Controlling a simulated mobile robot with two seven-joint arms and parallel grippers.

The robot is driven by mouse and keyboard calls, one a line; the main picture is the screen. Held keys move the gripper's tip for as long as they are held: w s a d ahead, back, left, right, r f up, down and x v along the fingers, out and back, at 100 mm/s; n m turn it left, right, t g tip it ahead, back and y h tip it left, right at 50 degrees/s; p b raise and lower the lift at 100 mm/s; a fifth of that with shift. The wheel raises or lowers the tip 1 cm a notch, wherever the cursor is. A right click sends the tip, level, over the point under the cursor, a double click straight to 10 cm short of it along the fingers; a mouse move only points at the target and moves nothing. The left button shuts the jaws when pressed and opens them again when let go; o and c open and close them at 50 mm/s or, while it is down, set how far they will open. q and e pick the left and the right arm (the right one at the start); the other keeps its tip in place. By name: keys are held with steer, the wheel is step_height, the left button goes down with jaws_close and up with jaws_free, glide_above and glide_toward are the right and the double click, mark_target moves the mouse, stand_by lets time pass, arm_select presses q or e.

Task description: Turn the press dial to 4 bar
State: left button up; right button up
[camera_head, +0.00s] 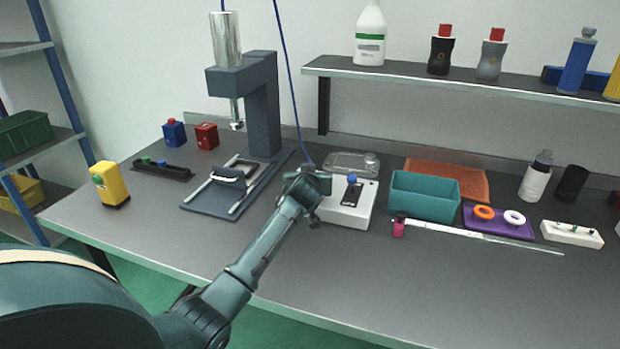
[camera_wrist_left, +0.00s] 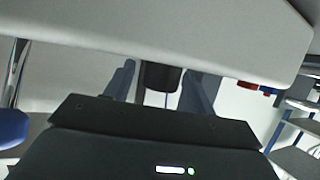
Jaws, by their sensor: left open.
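The dark blue-grey press (camera_head: 262,100) stands at the back left of the bench, with a chrome cylinder on top. A white box (camera_head: 341,212) to its right bears a black plate with a blue knob (camera_head: 352,179). No dial scale or pointer is readable, and I cannot tell whether this knob is the press dial. My left gripper (camera_head: 310,176) is beside the box's left edge; its fingertips are hard to make out there. In the left wrist view its fingers (camera_wrist_left: 160,92) are apart, with a dark block seen between them; I cannot tell whether they touch it. My right gripper is not in view.
A teal bin (camera_head: 424,196), an orange tray (camera_head: 462,178) and a purple tray (camera_head: 513,227) stand right of the white box. A long thin rule (camera_head: 480,237) lies in front. A blue cable (camera_head: 290,75) hangs down near my gripper. The front right bench is clear.

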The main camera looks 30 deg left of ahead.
arm_select(q)
steer(key=shift+s, duration=0.1)
steer(key=v, duration=1.3)
